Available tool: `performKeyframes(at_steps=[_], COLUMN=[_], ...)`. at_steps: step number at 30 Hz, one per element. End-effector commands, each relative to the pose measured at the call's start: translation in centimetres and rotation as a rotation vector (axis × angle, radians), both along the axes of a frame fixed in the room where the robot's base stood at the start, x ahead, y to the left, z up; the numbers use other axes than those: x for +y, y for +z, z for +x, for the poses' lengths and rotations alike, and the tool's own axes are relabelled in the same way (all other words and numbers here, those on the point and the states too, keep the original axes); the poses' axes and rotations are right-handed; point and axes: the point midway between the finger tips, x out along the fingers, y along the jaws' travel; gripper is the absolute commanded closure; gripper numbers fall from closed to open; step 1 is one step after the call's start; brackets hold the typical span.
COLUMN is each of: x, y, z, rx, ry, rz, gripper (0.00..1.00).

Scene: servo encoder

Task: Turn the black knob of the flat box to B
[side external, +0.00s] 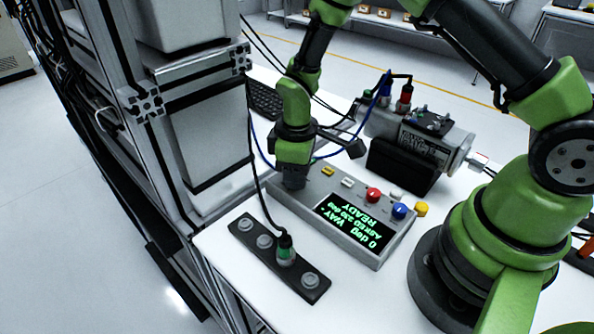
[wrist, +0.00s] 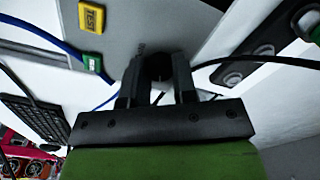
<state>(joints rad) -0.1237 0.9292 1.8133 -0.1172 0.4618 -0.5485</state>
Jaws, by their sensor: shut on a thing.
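The flat grey box (side external: 322,235) lies on the white table in the side external view. Its top carries a screen (side external: 352,222) with green text, including READY and 0 deg, plus several coloured buttons. My gripper (side external: 293,182) points down at the box's left end. In the wrist view my gripper (wrist: 159,68) is shut on the black knob (wrist: 160,72), with one finger on each side. The knob is mostly hidden between the fingers there and fully hidden in the side view. Its pointer and the B mark cannot be made out.
A black socket strip (side external: 312,289) with a green-ringed plug (side external: 285,251) stands in front of the box, its cable rising beside my gripper. A grey motor (side external: 455,142) and a black block (side external: 398,170) are behind. A keyboard (side external: 265,100) and blue cable lie near the arm.

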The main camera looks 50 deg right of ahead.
Motion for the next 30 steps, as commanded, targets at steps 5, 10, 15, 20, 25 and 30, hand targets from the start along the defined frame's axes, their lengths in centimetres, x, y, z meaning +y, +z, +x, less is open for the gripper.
performKeyframes(at_steps=[5,10,15,20,25,30], x=[-0.01,0.00,0.00,0.01,0.01,0.01], y=[0.07,0.07,0.08,0.09,0.09,0.10], z=[-0.01,-0.01,-0.01,-0.02,-0.02,-0.02], rx=[0.000,0.000,0.000,0.000,0.000,0.000], ry=[-0.137,-0.243,-0.314,-0.349,-0.362,-0.362], rz=[0.000,0.000,0.000,0.000,0.000,0.000], gripper=[0.98,0.98,0.98,0.98,0.98,0.98])
